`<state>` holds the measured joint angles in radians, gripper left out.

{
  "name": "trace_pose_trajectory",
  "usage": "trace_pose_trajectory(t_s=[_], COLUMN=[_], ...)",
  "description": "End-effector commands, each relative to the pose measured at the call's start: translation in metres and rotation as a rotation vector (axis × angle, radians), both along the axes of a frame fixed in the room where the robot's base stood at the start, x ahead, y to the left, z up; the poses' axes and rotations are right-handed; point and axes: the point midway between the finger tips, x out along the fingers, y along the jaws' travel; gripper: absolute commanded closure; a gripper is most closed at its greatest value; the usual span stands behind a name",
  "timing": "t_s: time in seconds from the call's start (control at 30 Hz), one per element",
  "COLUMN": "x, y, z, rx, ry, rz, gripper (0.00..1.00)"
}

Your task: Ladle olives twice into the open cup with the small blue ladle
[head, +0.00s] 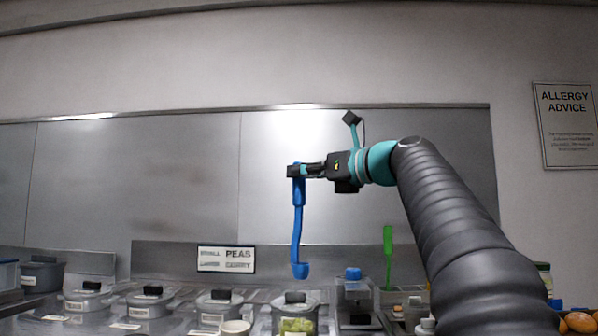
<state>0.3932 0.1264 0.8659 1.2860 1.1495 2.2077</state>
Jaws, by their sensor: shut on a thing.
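My gripper (298,171) is shut on the top of the handle of the small blue ladle (297,237). The ladle hangs nearly upright in the air, bowl down, above the row of containers. Its bowl looks apart from everything below; I cannot see whether anything is in it. Below the bowl stands a see-through container (279,322) with pale green pieces in it and a dark knob on top; I cannot tell whether these are olives. A small cream cup (235,327) stands to its left, cut by the lower picture edge; its inside is not clear.
Several grey lidded tubs (152,303) with dark knobs line the counter at left. A blue-topped container (353,287) and an upright green-handled utensil (388,250) stand right of the ladle. A label sign (226,259) is on the back ledge. Orange-brown round items (580,322) lie far right.

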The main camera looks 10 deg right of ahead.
Motion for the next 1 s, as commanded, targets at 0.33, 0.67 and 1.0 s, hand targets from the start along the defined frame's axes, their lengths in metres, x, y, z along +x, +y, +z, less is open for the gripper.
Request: trace_pose_trajectory(t_s=[0.33,0.67,1.0], x=[0.000,-0.002,-0.002], y=[0.009,0.005,0.004], z=[-0.022,-0.024,-0.026], rx=[0.001,0.000,0.001], ry=[-0.001,0.000,-0.001], rz=[0.014,0.011,0.010], gripper=[1.00,1.00,1.00])
